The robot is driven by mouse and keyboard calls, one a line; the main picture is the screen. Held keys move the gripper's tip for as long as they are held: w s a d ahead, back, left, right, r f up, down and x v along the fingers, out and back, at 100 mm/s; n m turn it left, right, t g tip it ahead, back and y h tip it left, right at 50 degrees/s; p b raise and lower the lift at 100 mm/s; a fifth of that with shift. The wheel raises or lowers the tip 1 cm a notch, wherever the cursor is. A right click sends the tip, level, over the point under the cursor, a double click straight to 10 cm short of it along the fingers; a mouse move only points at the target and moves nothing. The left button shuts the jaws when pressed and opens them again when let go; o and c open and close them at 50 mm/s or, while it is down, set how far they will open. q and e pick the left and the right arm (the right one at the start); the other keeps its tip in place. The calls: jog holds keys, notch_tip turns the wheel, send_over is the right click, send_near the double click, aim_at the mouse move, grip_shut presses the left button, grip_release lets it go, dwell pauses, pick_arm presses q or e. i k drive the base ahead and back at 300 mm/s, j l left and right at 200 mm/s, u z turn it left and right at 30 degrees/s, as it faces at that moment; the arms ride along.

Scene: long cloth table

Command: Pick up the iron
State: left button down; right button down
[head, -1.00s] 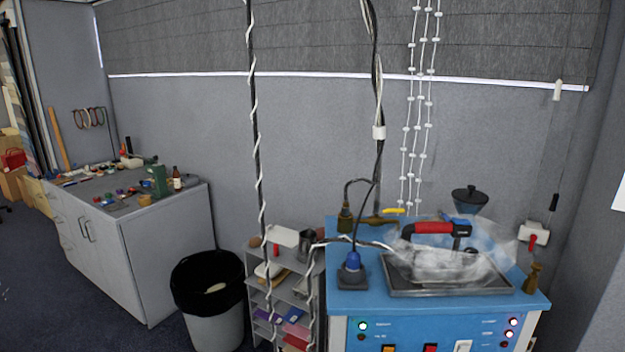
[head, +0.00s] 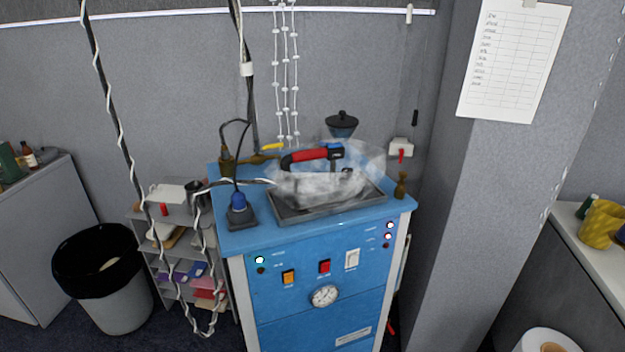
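The iron (head: 318,183) rests on a dark metal tray (head: 335,213) on top of a blue steam station (head: 318,290). Its red and black handle (head: 310,154) faces up and runs roughly left to right. A translucent, cloudy wrap or steam surrounds its body, so its lower edges are blurred. A cable runs from the iron to the left. Neither of my grippers is in view.
A small shelf (head: 165,232) with assorted items and a black-lined bin (head: 100,265) stand left of the station. Wrapped cables (head: 105,100) hang from above. A grey pillar with a paper sheet (head: 515,60) rises at right. A counter (head: 575,245) is at far right.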

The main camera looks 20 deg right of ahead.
aim_at(332, 154)
jog(key=u, duration=4.1)
jog(key=z, duration=1.15)
jog(key=k+z, duration=0.1)
jog(key=z, duration=0.45)
jog(key=l+z, duration=0.1)
jog(key=z, duration=1.05)
jog(key=l+z, duration=0.1)
jog(key=z, duration=1.05)
jog(key=l+z, duration=0.1)
jog(key=z, duration=0.5)
jog(key=l, duration=0.25)
jog(key=i+l+u, duration=0.15)
jog(key=l, duration=0.1)
